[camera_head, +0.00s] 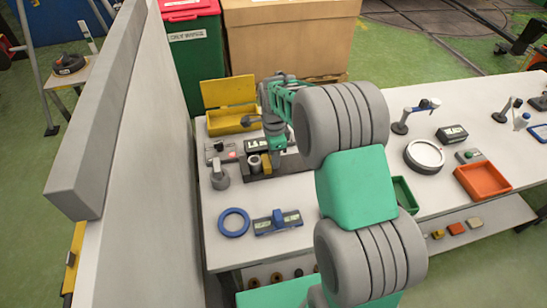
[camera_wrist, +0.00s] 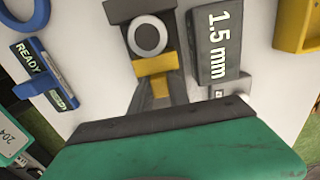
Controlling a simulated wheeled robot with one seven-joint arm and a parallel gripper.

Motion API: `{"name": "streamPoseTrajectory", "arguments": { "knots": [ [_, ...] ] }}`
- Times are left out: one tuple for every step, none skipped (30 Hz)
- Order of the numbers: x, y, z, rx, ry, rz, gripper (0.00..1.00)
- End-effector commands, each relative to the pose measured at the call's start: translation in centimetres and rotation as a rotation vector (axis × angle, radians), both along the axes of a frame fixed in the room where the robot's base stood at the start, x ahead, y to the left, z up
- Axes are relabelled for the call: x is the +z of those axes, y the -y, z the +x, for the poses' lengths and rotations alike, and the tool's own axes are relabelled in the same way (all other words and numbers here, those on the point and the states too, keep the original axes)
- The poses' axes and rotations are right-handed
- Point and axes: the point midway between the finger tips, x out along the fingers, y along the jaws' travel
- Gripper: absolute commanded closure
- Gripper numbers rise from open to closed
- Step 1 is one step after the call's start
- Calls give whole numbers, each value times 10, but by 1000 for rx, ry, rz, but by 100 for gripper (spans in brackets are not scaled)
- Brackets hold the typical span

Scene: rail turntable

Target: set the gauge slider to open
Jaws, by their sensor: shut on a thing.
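The gauge (camera_wrist: 135,98) is a dark rail on the white bench, with a grey ring-topped cylinder at its far end in the wrist view. Its yellow slider (camera_wrist: 155,68) sits close against that cylinder, and a yellow tongue runs back under my gripper. In the head view the slider (camera_head: 266,161) shows just left of my gripper (camera_head: 276,167). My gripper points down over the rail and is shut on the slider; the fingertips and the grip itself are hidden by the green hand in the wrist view. A dark block marked 1.5 mm (camera_wrist: 213,45) stands beside the gauge.
A blue slider on a READY plate (camera_head: 278,222) and a blue ring (camera_head: 234,222) lie in front. An open yellow box (camera_head: 232,121) stands behind. A grey knob device (camera_head: 219,177) is at left, near the tall wall (camera_head: 150,150). Bare bench lies between these.

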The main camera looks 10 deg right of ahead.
Motion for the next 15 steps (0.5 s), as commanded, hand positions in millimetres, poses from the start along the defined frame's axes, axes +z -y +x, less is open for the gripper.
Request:
{"name": "streamPoseTrajectory", "arguments": {
  "knots": [
    [0, 5, 1, -2, 1, 0, 100],
    [0, 10, 1, -3, 1, 0, 100],
    [-1, 17, 1, -4, 2, 0, 100],
    [-1, 24, 1, -5, 2, 0, 100],
    [-1, 32, 1, -5, 2, 0, 100],
    [-1, 42, 1, -6, 2, 0, 100],
    [-1, 49, 1, -5, 2, 0, 100],
    [-1, 56, 1, -6, 3, 0, 100],
    [-1, 64, 1, -5, 3, 0, 100],
    [0, 69, 1, -5, 3, 0, 100],
    [0, 74, 1, -4, 3, 0, 100],
    [0, 79, 1, -3, 3, 0, 100],
    [1, 81, 1, -3, 3, 0, 100],
    [1, 83, 1, -2, 3, -1, 100],
    [1, 85, 1, -2, 3, -1, 100]
  ]
}}
